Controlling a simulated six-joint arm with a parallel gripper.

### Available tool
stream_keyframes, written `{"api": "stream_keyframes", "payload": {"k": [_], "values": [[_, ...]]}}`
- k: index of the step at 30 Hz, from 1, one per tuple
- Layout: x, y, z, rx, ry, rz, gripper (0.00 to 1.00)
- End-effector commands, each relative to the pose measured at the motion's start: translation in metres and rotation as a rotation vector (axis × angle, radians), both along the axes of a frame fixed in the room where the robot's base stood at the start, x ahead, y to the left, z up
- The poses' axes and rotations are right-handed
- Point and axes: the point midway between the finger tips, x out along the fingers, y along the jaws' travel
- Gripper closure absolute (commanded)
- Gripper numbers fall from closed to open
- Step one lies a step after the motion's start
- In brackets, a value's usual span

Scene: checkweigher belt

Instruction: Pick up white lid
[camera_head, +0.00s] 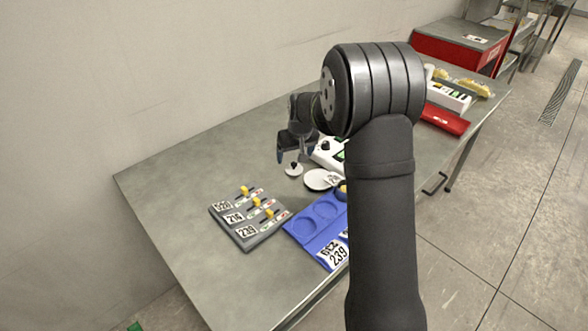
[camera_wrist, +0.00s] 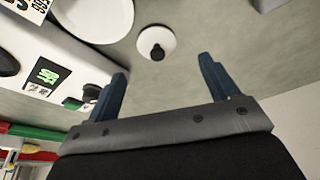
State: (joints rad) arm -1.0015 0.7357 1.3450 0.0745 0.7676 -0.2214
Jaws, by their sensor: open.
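The white lid (camera_head: 294,169) is a small round disc with a dark knob, lying on the grey table. In the wrist view the white lid (camera_wrist: 157,43) shows ahead of the fingers, with its dark knob facing up. My gripper (camera_head: 293,150) is open and empty, above the table and close to the lid in the head view. In the wrist view my gripper (camera_wrist: 160,78) has its two blue fingers wide apart, with the lid beyond the gap between them and not touching either finger.
A white plate (camera_head: 320,180) lies right of the lid, next to a white device (camera_head: 328,155). A blue tray (camera_head: 301,238) with round recesses and a grey board (camera_head: 245,236) with numbered labels and yellow knobs stand nearer. The table's left part (camera_head: 165,185) is clear.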

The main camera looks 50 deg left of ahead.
Motion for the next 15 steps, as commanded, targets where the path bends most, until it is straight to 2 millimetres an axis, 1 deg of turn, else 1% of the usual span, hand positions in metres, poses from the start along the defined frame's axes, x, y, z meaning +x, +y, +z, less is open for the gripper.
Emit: {"api": "stream_keyframes", "payload": {"k": [1, 8, 15], "values": [[0.0, 0.001, -0.005, -0.001, 0.0, 0.0, 0.2], [0.003, 0.004, -0.016, 0.0, 0.0, 0.0, 0.2], [0.008, 0.009, -0.05, -0.001, 0.0, 0.0, 0.2]]}}
